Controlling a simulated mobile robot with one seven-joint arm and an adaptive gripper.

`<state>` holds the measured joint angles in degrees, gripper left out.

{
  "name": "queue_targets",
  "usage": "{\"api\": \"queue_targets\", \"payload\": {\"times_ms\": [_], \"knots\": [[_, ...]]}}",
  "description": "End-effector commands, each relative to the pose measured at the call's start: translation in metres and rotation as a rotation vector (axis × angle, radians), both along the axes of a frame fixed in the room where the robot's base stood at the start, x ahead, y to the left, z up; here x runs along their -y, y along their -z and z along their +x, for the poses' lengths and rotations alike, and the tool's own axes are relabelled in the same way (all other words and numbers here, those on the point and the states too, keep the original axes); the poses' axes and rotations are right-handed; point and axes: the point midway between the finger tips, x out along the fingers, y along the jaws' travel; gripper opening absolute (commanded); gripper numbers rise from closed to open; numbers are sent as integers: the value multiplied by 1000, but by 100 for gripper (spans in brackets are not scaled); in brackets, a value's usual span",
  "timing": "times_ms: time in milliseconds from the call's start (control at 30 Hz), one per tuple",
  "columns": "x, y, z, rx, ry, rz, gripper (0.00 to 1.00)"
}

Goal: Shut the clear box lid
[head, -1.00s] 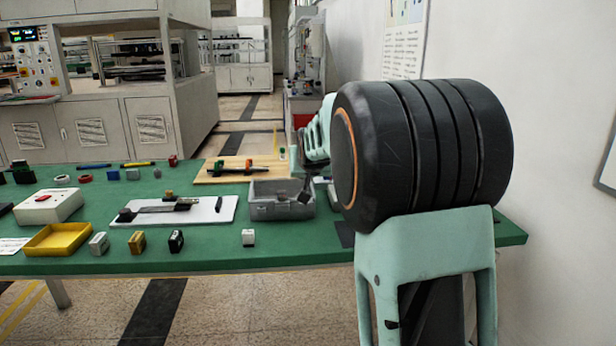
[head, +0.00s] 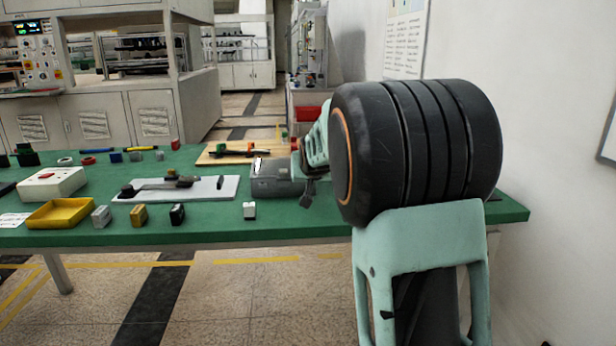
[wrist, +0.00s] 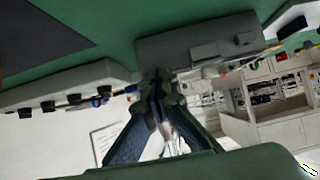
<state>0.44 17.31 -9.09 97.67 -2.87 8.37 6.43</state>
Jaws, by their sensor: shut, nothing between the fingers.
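A grey box (head: 270,187) sits on the green table, right of the white board in the head view. Its clear lid cannot be made out for certain, so I cannot tell whether it is open or down. The wrist view shows a grey box wall (wrist: 205,45) with small latch-like parts, tilted in the picture. My gripper (head: 307,200) is at the right side of the box, pointing down, with its fingers together and empty. In the wrist view my gripper's fingertips (wrist: 160,80) meet close to the box's edge; I cannot tell whether they touch. My arm hides the area right of the box.
A wooden board (head: 222,158) with a dark tool lies behind the box. A white board (head: 228,187) with dark parts lies to its left. A small white-topped block (head: 249,210) stands in front. A yellow tray (head: 45,222) is at the far left.

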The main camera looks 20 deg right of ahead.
Motion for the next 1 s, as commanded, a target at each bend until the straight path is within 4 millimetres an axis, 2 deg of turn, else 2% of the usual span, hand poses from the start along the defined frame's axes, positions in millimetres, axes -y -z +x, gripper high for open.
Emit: {"api": "queue_targets", "payload": {"times_ms": [33,367,467,667,733,1000], "knots": [[0,17,-3,-31,1,3,0],[0,12,-3,-29,1,3,0],[0,0,-3,-25,1,3,0],[0,-46,0,-3,0,1,0],[-3,-37,-11,-6,-2,0,0],[-12,-24,-51,2,-4,-1,0]]}}
